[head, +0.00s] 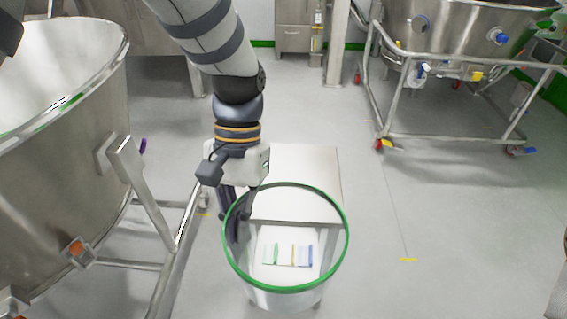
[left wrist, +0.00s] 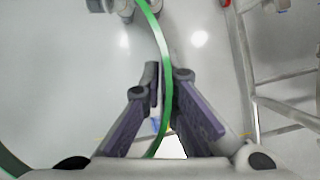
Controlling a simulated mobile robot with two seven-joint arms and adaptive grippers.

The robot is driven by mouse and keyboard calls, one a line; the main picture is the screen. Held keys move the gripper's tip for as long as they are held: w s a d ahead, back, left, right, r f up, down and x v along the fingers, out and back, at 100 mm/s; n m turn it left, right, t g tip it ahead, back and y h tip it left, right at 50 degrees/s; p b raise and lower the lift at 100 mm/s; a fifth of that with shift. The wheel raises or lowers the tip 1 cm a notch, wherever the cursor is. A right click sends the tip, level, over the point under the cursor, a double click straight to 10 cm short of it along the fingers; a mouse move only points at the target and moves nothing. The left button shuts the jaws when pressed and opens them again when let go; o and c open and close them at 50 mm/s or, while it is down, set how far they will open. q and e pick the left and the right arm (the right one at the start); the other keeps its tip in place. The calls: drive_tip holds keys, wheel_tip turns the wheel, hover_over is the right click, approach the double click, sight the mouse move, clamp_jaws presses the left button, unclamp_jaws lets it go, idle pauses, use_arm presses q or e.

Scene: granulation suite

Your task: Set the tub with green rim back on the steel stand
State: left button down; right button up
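The tub with green rim (head: 343,262) is see-through and looks upright in the lower middle of the head view. Its green rim also shows in the left wrist view (left wrist: 161,45), passing between the fingertips. My left gripper (head: 242,220) points down at the rim's left side, one finger on each side of the tub wall. In the left wrist view its fingertips (left wrist: 167,82) close in on the rim. The steel stand (head: 308,165) is behind and partly seen through the tub. Whether the tub's base touches anything is unclear. My right gripper is out of view.
A large steel vessel (head: 60,165) on a tubular frame stands close at the left. Another wheeled steel vessel (head: 455,40) is at the back right. Cabinets (head: 295,35) line the back. Floor (head: 440,215) right of the stand is clear.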

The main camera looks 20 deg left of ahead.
use_arm(q)
drive_tip(key=w+n+h, duration=0.1)
drive_tip(key=w+n, duration=0.1)
drive_tip(key=n, duration=0.1)
drive_tip(key=shift+w+f+t, duration=0.1)
drive_tip(key=shift+w+t, duration=0.05)
drive_tip(key=shift+t, duration=0.15)
drive_tip(key=shift+w+d+r+n+h, duration=0.15)
drive_tip(key=shift+n+h, duration=0.35)
drive_tip(key=shift+n, duration=0.7)
drive_tip(key=w+a+r+n+t+p, duration=0.3)
drive_tip(key=w+n+t, duration=0.45)
drive_tip(key=n, duration=1.25)
drive_tip(key=w+d+f+b, duration=0.1)
drive_tip(key=w+d+f, duration=0.1)
drive_tip(key=w+f, duration=0.2)
drive_tip(key=w+d+f+b, duration=0.2)
drive_tip(key=w+f, duration=0.2)
drive_tip(key=f, duration=0.1)
drive_tip(key=w+d+f+b, duration=0.2)
drive_tip(key=w+f, duration=0.2)
drive_tip(key=shift+w+f, duration=0.3)
drive_tip(key=shift+f, duration=0.1)
drive_tip(key=shift+r, duration=0.1)
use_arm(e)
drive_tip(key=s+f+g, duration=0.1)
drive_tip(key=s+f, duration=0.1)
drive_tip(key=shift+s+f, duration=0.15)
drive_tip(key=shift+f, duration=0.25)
